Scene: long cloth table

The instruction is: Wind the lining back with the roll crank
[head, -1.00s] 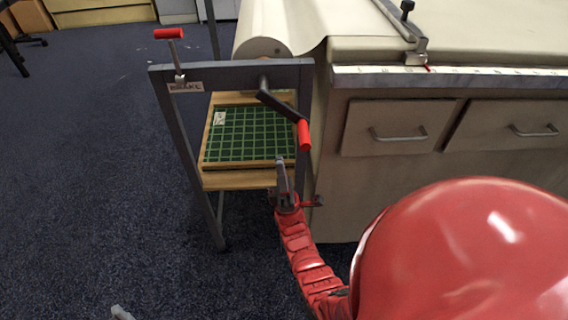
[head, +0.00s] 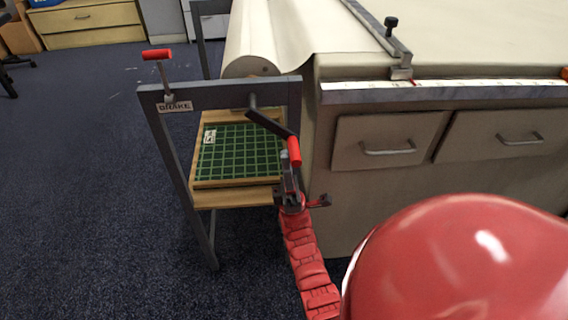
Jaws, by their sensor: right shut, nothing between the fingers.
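The roll crank (head: 266,122) is a dark arm on the grey stand frame, sloping down to the right to a red handle (head: 294,151). The cream lining roll (head: 250,64) sits behind the frame, and its sheet runs onto the table (head: 470,40). My right gripper (head: 288,160) points up just below the red handle and overlaps its lower end in the head view. Its fingers are shut with nothing between them. Whether they touch the handle I cannot tell. My left gripper is not in view.
A brake lever (head: 157,56) with a red grip stands at the frame's left corner, above a BRAKE label. A green gridded mat (head: 238,153) lies on a wooden shelf inside the stand. Table drawers (head: 388,140) are to the right. Open carpet lies left.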

